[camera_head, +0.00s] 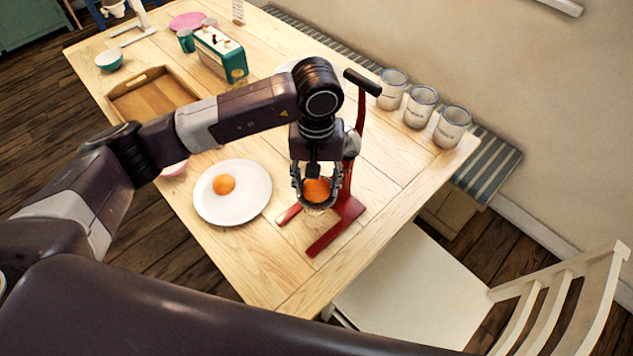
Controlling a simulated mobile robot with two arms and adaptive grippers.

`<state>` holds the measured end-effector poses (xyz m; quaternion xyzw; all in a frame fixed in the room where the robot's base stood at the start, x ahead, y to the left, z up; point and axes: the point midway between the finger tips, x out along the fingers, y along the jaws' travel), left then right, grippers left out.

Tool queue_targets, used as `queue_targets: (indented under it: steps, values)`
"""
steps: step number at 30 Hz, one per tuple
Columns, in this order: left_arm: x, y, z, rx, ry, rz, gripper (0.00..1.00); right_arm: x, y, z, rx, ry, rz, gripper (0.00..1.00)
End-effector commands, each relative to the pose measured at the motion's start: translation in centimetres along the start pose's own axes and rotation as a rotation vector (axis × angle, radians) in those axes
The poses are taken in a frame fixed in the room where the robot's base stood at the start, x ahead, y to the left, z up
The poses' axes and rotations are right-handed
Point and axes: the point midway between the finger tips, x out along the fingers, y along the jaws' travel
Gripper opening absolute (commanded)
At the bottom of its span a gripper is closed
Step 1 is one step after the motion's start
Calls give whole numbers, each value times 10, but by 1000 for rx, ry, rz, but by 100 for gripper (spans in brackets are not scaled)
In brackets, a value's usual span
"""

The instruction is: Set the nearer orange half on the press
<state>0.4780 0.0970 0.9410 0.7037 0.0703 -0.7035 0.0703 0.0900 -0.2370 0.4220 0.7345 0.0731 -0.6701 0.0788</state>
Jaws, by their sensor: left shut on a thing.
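My left gripper (317,190) points down over the front part of the table and is shut on an orange half (317,191). The red press (345,212) stands on the table right there, with its red base under and around the gripper and its dark handle (362,82) raised to the upper right. The held half appears at the press's cup area; whether it touches the press is hidden by the gripper. Another orange half (224,184) lies on a white plate (248,203) to the left. My right gripper does not show.
Several white canisters (421,107) line the table's right edge. A wooden tray (128,97), a green radio (220,55) and a teal bowl (109,60) stand farther back. A white chair (410,290) is at the table's near right side. The table's front corner is bare.

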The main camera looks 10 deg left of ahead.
Motion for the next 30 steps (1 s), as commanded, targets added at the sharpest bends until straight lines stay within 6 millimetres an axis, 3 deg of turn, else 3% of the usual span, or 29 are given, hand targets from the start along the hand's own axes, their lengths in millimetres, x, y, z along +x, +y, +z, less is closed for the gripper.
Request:
queue_targets:
  steps: [15,16,18,30]
  values:
    - [10,0,0,0,1,1,36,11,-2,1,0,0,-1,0]
    - [9,0,0,0,1,1,47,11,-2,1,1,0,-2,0]
    - [9,0,0,0,1,1,53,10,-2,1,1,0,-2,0]
    - [0,0,0,0,1,0,53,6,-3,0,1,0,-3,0]
